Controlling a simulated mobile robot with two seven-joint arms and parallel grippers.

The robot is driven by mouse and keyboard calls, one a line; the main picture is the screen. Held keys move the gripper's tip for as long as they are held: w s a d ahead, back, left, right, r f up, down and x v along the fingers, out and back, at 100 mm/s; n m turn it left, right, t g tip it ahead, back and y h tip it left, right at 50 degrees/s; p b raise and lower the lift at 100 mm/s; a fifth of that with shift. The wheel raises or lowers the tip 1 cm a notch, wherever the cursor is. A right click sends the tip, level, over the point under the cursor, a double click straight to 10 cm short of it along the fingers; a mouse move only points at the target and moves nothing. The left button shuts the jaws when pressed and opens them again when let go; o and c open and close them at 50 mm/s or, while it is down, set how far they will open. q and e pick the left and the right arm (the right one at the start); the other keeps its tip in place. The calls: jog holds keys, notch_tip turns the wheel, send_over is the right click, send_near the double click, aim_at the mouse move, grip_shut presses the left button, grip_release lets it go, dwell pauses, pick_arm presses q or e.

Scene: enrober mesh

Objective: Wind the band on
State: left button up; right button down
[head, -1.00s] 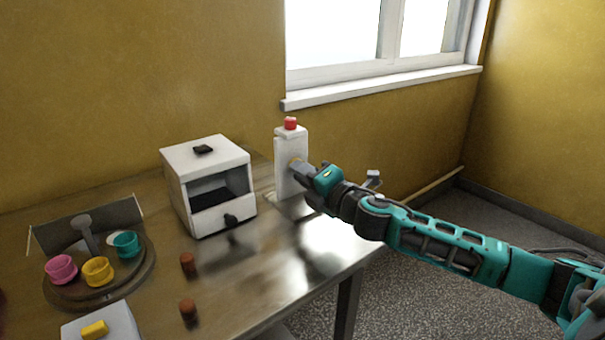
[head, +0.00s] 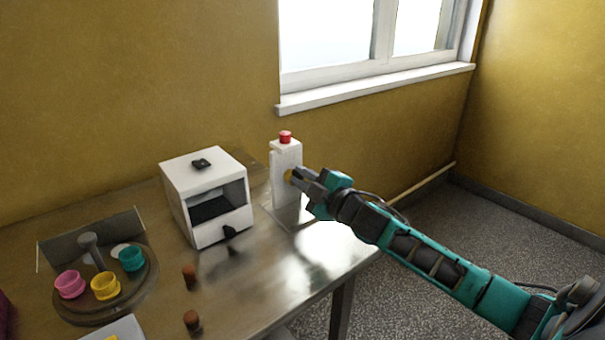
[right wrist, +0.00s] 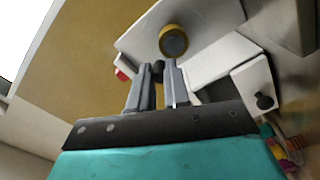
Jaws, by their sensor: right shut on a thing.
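A white upright post (head: 284,190) with a red button (head: 285,137) on top stands at the table's far right corner. A round brass-coloured hub (head: 288,175) sits on its face and shows larger in the right wrist view (right wrist: 173,40). My right gripper (head: 299,178) is at this face, beside the hub. In the right wrist view its two fingers (right wrist: 158,84) are shut on a small dark knob (right wrist: 157,68) just off the hub. A white box (head: 208,200) with a dark open front stands left of the post. I cannot make out a band. My left gripper is out of view.
A round wooden tray (head: 135,300) holds pink, yellow and teal cups at the table's left. Two brown-red pegs (head: 189,273) stand in front of the box. The metal table (head: 265,285) is clear at front right. A window sill (head: 375,88) lies behind the post.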

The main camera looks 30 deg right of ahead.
jog(key=shift+d+m, duration=0.2)
jog(key=shift+m, duration=0.3)
jog(key=c, duration=1.1)
grip_release()
jog(key=s, duration=1.3)
jog(key=shift+d, duration=0.45)
